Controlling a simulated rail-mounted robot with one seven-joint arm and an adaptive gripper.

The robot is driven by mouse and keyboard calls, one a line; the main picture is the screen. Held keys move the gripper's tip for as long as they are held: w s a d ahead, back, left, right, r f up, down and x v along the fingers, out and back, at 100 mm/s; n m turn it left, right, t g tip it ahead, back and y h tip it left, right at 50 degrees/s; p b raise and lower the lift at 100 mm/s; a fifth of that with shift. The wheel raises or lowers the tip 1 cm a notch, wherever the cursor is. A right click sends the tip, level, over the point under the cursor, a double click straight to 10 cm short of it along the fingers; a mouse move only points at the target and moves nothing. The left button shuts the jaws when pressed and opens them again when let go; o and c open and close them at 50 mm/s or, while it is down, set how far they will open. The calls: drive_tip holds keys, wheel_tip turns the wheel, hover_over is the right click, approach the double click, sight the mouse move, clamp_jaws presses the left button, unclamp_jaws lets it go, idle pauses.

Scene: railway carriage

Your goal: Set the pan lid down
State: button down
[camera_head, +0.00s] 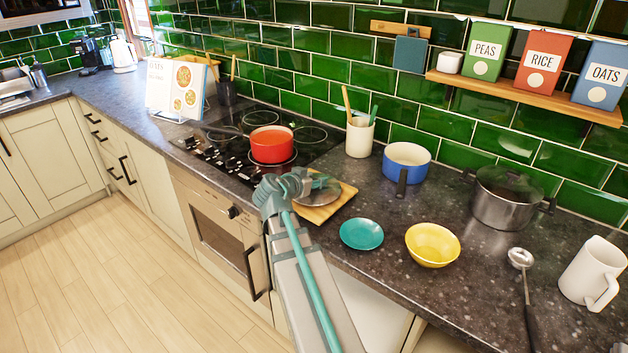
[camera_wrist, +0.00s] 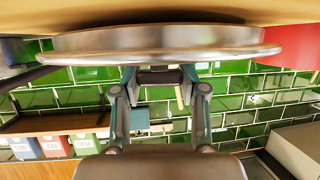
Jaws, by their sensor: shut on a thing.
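My gripper (camera_head: 303,183) is shut on the pan lid, seemingly by its handle. The grey metal lid (camera_head: 322,190) is partly hidden behind my gripper in the head view. It is over the wooden board (camera_head: 340,206) beside the hob. In the upside-down wrist view, the lid (camera_wrist: 160,42) spans the top, with my fingers (camera_wrist: 158,78) meeting at its middle. The board (camera_wrist: 275,10) fills the top edge just past the lid. I cannot tell whether lid and board touch.
A red pan (camera_head: 271,146) stands on the hob left of the board. A teal plate (camera_head: 361,234) and yellow bowl (camera_head: 433,245) lie to the right. A utensil pot (camera_head: 359,138), blue pan (camera_head: 407,163) and lidded steel pot (camera_head: 503,200) stand farther back.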

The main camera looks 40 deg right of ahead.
drive_tip(key=shift+f+b, duration=0.25)
drive_tip(key=shift+b, duration=0.05)
drive_tip(key=c, duration=0.6)
unclamp_jaws()
drive_tip(key=shift+o, duration=0.2)
drive_tip(key=v, duration=1.2)
clamp_jaws()
drive_tip(key=shift+r, duration=0.15)
idle(0.8)
